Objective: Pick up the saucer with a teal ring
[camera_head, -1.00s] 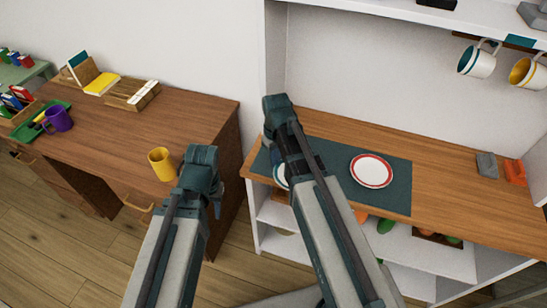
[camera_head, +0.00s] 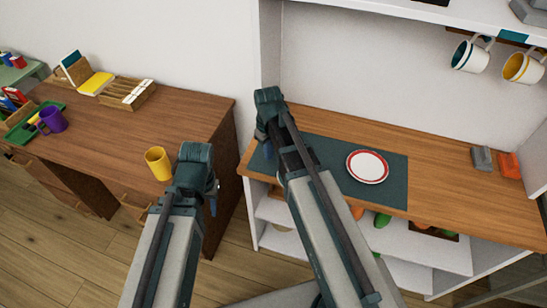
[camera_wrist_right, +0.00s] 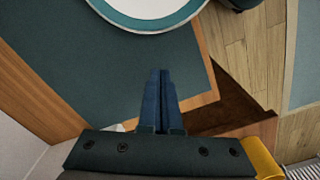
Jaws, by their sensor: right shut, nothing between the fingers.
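The saucer with a teal ring (camera_wrist_right: 150,22) lies at the top edge of the right wrist view, partly cut off, on the dark mat (camera_wrist_right: 80,60). In the head view my right arm hides it. My right gripper (camera_wrist_right: 160,72) is shut and empty, its fingertips pointing towards the saucer and a little short of its rim in the picture. My left gripper (camera_head: 212,195) is mostly hidden behind its own wrist in the head view, in front of the brown desk, so its jaws do not show.
A red-ringed plate (camera_head: 367,168) lies on the mat, right of my right arm. A yellow mug (camera_head: 158,163) stands near the desk's front corner. Two mugs (camera_head: 471,55) (camera_head: 522,67) hang under the upper shelf. A grey and an orange object stand at the counter's right.

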